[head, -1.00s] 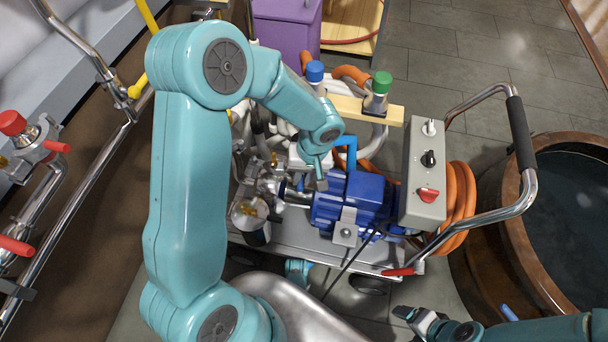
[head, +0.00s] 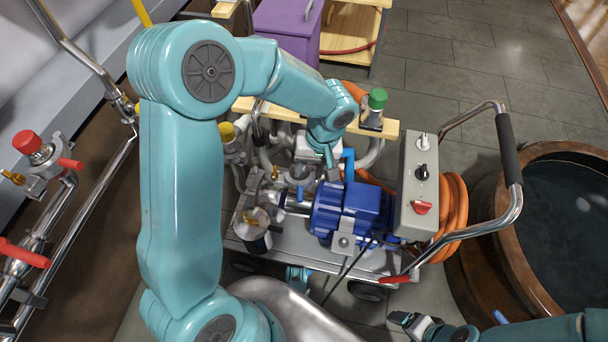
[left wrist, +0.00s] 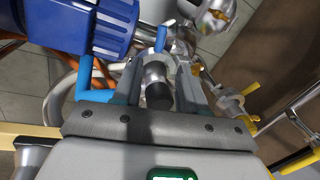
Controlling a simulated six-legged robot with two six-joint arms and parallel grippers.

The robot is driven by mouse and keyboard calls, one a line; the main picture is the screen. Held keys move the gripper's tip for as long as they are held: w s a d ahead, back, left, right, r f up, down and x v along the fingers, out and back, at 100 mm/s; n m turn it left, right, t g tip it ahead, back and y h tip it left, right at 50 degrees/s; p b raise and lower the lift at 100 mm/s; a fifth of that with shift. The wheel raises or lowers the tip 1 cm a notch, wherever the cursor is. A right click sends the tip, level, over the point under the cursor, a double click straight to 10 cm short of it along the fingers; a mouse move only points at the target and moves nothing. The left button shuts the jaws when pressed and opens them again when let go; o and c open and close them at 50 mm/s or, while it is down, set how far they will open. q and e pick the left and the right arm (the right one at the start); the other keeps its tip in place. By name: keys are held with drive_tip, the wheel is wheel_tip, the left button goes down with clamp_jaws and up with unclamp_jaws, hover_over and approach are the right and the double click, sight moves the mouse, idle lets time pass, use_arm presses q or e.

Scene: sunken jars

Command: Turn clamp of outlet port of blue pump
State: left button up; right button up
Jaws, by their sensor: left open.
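The blue pump (head: 352,205) lies on a metal cart, its motor beside a grey control box. A bright blue handle (head: 348,160) rises behind the pump. My left gripper (head: 332,172) reaches down from behind at the pump's fitting end. In the left wrist view the pump (left wrist: 95,22) is at upper left. The open fingers of my left gripper (left wrist: 158,82) stand either side of a steel fitting with a dark end (left wrist: 158,95); I cannot tell whether they touch it. A small blue lever (left wrist: 160,40) shows just beyond. My right gripper (head: 418,322) is at the bottom, its jaws unclear.
The control box (head: 418,185) and orange hose (head: 455,215) stand right of the pump. A green-capped fitting (head: 376,105) and a wooden bar (head: 385,128) are behind. A chrome handle (head: 500,225) and a wooden tub (head: 520,245) are at right. Steel pipes (head: 75,235) run at left.

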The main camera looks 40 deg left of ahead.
use_arm(q)
wheel_tip(320, 180, up, 7)
drive_tip(key=d+p, duration=0.1)
drive_tip(key=shift+w+f+p, duration=0.15)
drive_tip(key=shift+w+p, duration=0.25)
